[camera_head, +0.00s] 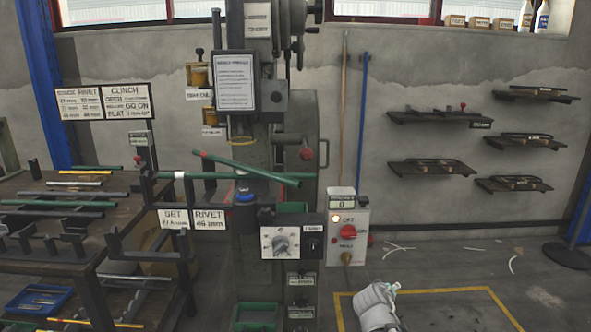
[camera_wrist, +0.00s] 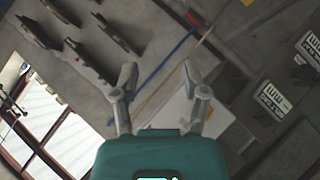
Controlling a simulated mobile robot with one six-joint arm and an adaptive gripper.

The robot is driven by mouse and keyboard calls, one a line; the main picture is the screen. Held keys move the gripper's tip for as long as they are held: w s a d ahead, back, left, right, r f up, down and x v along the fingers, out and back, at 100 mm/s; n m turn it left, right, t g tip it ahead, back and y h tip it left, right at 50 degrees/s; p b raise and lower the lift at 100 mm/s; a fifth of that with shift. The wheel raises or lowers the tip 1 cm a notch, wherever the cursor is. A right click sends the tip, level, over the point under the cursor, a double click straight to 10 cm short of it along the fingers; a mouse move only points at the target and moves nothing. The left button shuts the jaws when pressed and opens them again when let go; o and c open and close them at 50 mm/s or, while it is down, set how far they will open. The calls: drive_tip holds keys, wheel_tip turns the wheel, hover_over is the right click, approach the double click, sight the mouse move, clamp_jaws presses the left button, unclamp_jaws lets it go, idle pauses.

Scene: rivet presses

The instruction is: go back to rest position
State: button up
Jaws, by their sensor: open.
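My gripper (camera_wrist: 158,78) is open in the wrist view, with its two fingers spread apart and nothing between them. Beyond the fingers are the wall, a blue pole and a brown pole. In the head view part of my arm (camera_head: 377,307) shows at the bottom, right of the press; the fingers cannot be made out there. The grey rivet press (camera_head: 262,95) stands in the middle of the head view. A long green rod (camera_head: 255,172) lies slanted across its work area, over another green rod that runs level to the left.
A control box (camera_head: 348,230) with a red knob stands right of the press. A dark rack table (camera_head: 70,235) with several rods is at the left. Wall shelves (camera_head: 440,117) hang at the right. The floor right of my arm is open, with yellow marking (camera_head: 440,292).

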drive_tip(key=s+a+f+m+g+y, duration=0.2)
drive_tip(key=s+a+f+g+y, duration=0.25)
drive_tip(key=s, duration=0.25)
drive_tip(key=s+a+f+m+g+y, duration=0.2)
drive_tip(key=s+a+f+g+y, duration=0.1)
drive_tip(key=s+a+f+g, duration=0.4)
wheel_tip(320, 180, up, 40)
drive_tip(key=d+t+p, duration=0.1)
drive_tip(key=p, duration=3.6)
drive_tip(key=shift+s+d+t+h+p, duration=0.15)
drive_tip(key=shift+d+t+h+p, duration=0.1)
drive_tip(key=shift+t+h+p, duration=0.1)
